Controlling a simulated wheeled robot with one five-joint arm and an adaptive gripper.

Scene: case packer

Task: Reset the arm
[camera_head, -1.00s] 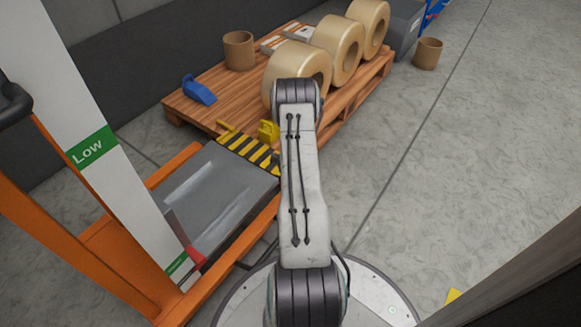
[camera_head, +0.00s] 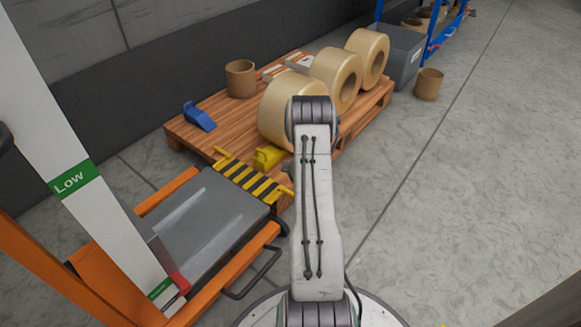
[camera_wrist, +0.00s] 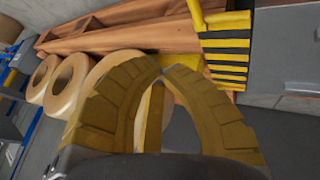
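My gripper (camera_wrist: 162,78) shows in the wrist view as two yellow-brown ribbed fingers. They curve toward each other and their tips appear to meet, with nothing visible held at the tips. A yellow part shows behind the gap between the fingers. The wrist view is tilted, with the pallet (camera_wrist: 125,38) and the tape rolls (camera_wrist: 67,84) beyond the fingers.
A wooden pallet (camera_head: 190,138) carries large tape rolls (camera_head: 327,72), a brown cardboard core (camera_head: 240,78) and a blue tool (camera_head: 199,117). The orange lift with a grey platform (camera_head: 205,225) and striped edge (camera_head: 250,180) stands at left. Open floor (camera_head: 470,190) lies at right.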

